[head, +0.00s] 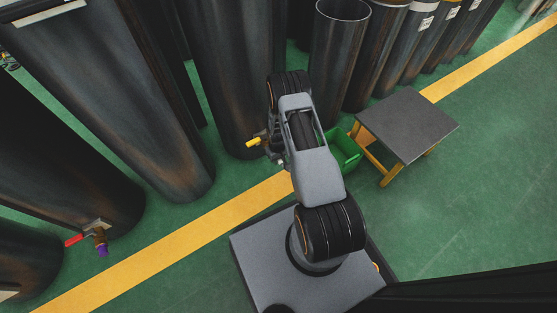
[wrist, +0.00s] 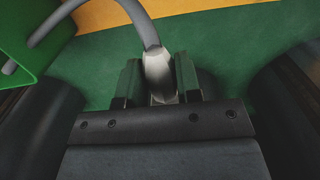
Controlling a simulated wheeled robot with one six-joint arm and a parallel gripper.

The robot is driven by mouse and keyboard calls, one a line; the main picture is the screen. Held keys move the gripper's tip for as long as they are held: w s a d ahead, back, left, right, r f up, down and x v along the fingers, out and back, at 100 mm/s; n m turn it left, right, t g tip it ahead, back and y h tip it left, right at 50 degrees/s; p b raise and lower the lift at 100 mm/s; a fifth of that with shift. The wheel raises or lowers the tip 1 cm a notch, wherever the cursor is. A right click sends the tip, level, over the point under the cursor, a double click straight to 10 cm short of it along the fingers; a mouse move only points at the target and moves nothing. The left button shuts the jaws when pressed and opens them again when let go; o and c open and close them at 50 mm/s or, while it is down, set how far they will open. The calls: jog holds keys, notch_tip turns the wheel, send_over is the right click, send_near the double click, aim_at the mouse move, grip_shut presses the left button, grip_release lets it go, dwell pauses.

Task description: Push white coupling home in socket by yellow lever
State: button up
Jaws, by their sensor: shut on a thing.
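In the wrist view my gripper (wrist: 160,88) is shut on the white coupling (wrist: 158,70). A grey hose (wrist: 138,18) runs from the coupling up and left over the edge of a green bin. In the head view the yellow lever (head: 253,142) sticks out to the left of my arm, low against a dark cylinder. The socket by this lever is mostly hidden by my arm, and I cannot make out its opening. My gripper and the coupling are also hidden there behind my arm. The wrist view shows no socket in front of the coupling.
A green bin (head: 345,150) stands right of my arm, beside a grey-topped table (head: 407,124) with yellow legs. Tall dark cylinders line the back and left. A red lever (head: 75,240) with a purple part (head: 102,251) sits at lower left. Green floor is open at right.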

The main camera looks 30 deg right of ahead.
jog(key=shift+w+b, duration=0.5)
jog(key=shift+w, duration=0.3)
jog(key=o, duration=1.1)
jog(key=shift+r, duration=0.15)
jog(key=shift+w+a+r+p, duration=0.1)
jog(key=shift+r+p, duration=2.25)
jog(key=shift+r, duration=1.05)
